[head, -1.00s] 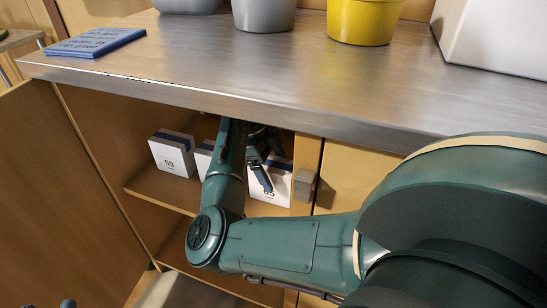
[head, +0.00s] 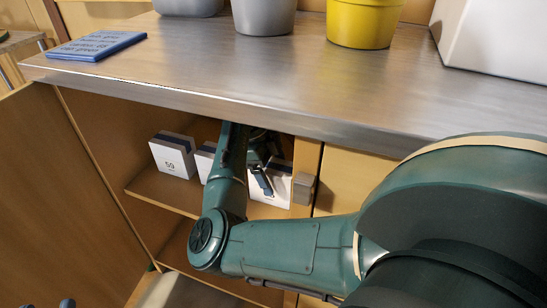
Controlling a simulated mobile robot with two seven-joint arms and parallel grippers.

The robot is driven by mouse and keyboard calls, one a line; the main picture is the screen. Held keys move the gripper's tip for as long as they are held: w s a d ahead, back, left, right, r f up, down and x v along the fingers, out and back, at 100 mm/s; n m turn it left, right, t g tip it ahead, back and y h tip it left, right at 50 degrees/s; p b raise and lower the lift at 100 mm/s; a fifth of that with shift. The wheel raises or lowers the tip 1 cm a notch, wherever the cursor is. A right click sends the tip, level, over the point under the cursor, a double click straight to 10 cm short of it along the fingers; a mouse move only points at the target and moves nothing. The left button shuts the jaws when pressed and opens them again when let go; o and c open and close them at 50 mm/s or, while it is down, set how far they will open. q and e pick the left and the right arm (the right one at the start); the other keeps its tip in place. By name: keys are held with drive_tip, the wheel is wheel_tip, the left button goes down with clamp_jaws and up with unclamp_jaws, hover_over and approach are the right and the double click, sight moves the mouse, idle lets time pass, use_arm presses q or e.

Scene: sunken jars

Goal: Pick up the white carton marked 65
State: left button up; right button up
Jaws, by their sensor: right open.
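Three white cartons with dark blue bands stand on the shelf inside the open cabinet. The left carton (head: 172,160) reads 59. The middle carton (head: 204,163) is mostly hidden behind my right forearm. The right carton (head: 281,189) is partly covered by my gripper, and I cannot read its number. My right gripper (head: 264,184) is open inside the cabinet, in front of the right carton's face. Whether it touches the carton I cannot tell. My left gripper does not show clearly.
The steel worktop (head: 230,75) overhangs the cabinet opening. The open cabinet door (head: 60,190) is at left. A divider and a latch block (head: 304,188) bound the opening at right.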

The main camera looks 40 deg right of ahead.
drive_tip(key=c, duration=1.2)
